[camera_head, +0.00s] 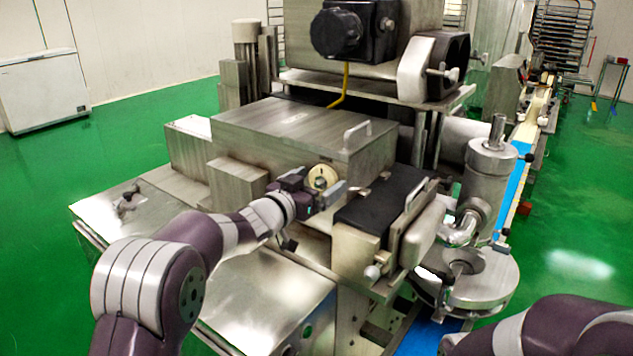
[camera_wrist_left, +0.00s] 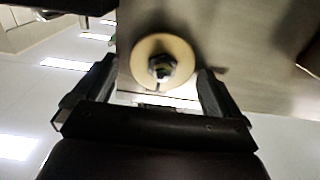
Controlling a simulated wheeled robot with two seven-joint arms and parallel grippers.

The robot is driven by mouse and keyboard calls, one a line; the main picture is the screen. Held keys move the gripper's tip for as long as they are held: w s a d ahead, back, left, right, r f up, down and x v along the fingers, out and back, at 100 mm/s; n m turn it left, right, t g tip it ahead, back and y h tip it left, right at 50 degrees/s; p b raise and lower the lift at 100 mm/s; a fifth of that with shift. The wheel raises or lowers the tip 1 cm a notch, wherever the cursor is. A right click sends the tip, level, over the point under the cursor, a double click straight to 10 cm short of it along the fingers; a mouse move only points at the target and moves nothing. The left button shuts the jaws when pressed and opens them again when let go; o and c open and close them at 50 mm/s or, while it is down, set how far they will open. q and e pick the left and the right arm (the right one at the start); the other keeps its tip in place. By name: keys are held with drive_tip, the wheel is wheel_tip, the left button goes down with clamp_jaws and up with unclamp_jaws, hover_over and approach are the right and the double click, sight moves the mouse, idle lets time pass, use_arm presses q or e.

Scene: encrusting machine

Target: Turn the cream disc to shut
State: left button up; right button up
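The cream disc (camera_head: 321,176) sits on the front face of the steel machine housing, with a metal nut at its centre. In the left wrist view the cream disc (camera_wrist_left: 179,50) shows ahead of and between the two fingers. My left gripper (camera_head: 322,194) is at the disc, its fingers apart. In the left wrist view my left gripper (camera_wrist_left: 158,92) is open, with one finger to each side of the disc's lower edge; I cannot tell whether they touch it. My right arm shows at the lower right of the head view, but its gripper is out of view.
A steel box housing (camera_head: 290,130) with a handle stands behind the disc. A black-topped unit (camera_head: 375,215) is close to the right of my left gripper. A steel hopper (camera_head: 490,170) stands further right. A steel table surface (camera_head: 265,290) lies below my left arm.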

use_arm(q)
drive_tip(key=shift+w+f, duration=0.1)
drive_tip(key=shift+w, duration=0.1)
drive_tip(key=c, duration=0.9)
drive_tip(key=shift+c, duration=0.2)
drive_tip(key=m+b, duration=0.2)
drive_tip(key=shift+d+f+m+b, duration=0.2)
drive_tip(key=shift+m+b, duration=0.1)
drive_tip(key=shift+m, duration=0.1)
drive_tip(key=m+b, duration=0.3)
drive_tip(key=m, duration=0.2)
drive_tip(key=shift+s+b, duration=0.15)
drive_tip(key=shift+b, duration=0.25)
drive_tip(key=m+b, duration=0.1)
drive_tip(key=m, duration=0.2)
drive_tip(key=m+b, duration=0.2)
drive_tip(key=shift+d+f+m, duration=0.1)
drive_tip(key=shift+f+m, duration=0.1)
drive_tip(key=shift+m, duration=0.2)
drive_tip(key=shift+f+m+b, duration=0.1)
drive_tip(key=shift+m+b, duration=1.1)
drive_tip(key=shift+m, duration=1.1)
